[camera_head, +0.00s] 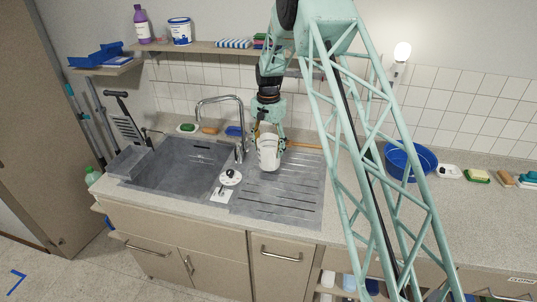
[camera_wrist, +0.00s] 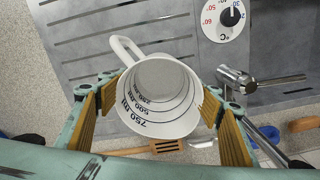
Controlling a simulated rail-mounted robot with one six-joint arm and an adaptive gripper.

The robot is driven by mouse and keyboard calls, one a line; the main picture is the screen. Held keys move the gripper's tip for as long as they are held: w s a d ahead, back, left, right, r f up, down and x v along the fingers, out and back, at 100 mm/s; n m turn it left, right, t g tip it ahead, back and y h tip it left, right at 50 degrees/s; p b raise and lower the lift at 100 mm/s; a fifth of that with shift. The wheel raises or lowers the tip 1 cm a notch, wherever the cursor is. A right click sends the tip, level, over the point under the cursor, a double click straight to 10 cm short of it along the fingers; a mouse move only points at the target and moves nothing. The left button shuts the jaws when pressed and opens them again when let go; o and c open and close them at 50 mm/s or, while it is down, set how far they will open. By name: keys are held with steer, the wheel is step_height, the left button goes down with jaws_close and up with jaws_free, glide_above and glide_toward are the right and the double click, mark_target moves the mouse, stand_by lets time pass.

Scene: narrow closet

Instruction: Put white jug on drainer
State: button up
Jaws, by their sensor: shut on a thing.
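The white jug (camera_head: 268,154) is in my gripper (camera_head: 267,136) over the grey drainer (camera_head: 290,190) to the right of the sink. In the wrist view the jug (camera_wrist: 160,95) is seen from above, empty, with black volume marks inside and its handle pointing away toward the upper left. My gripper's yellow-lined fingers (camera_wrist: 155,110) are shut on its two sides. The grooved drainer (camera_wrist: 90,32) shows behind the jug. I cannot tell whether the jug's base touches the drainer.
The sink (camera_head: 175,165) and its tap (camera_head: 240,125) are left of the jug. A dial plate (camera_wrist: 225,18) sits between basin and drainer. A blue basin (camera_head: 408,162) and several sponges stand on the counter to the right. The drainer's front part is clear.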

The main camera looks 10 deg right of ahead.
steer(key=shift+f, duration=1.5)
steer(key=shift+f, duration=0.15)
steer(key=o, duration=0.9)
steer(key=shift+r, duration=0.25)
step_height(320, 180, up, 12)
steer(key=shift+f, duration=0.1)
